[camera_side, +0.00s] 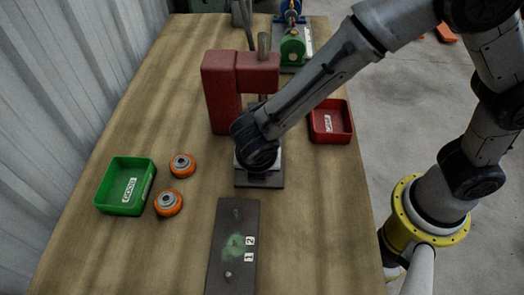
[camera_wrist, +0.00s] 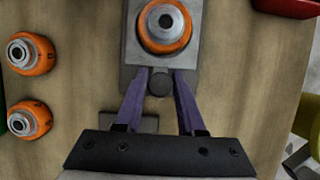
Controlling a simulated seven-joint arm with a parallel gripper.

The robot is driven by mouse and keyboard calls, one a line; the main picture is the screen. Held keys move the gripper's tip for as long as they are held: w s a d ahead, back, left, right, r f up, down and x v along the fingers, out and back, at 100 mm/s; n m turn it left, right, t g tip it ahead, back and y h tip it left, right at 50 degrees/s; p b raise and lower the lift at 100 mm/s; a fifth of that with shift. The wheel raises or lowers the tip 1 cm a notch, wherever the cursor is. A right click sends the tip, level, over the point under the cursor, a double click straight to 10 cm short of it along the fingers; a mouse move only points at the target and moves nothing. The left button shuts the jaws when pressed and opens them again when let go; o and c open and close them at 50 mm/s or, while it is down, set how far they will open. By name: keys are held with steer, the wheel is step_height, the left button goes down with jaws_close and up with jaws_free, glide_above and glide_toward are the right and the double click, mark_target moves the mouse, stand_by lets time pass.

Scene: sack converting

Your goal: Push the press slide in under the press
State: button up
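The red press (camera_side: 222,92) stands near the middle of the bench, with a vertical screw and ram on its right side. The press slide (camera_wrist: 133,48) is a grey plate carrying an orange-rimmed wheel (camera_wrist: 165,22), with a round dark knob (camera_wrist: 160,82) at its near end. In the side view its dark base (camera_side: 260,182) shows in front of the press, partly covered by my wrist. My gripper (camera_wrist: 161,76) points down with its purple fingers on either side of the knob, seeming to touch it. The side view hides the fingertips and the wheel.
Two orange wheels (camera_side: 182,165) (camera_side: 168,203) lie left of the slide beside a green bin (camera_side: 126,186). A red bin (camera_side: 331,122) stands right of the press. A dark plate marked 1 and 2 (camera_side: 220,262) lies in front. A green machine (camera_side: 293,48) stands behind.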

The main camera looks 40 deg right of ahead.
jaws_close()
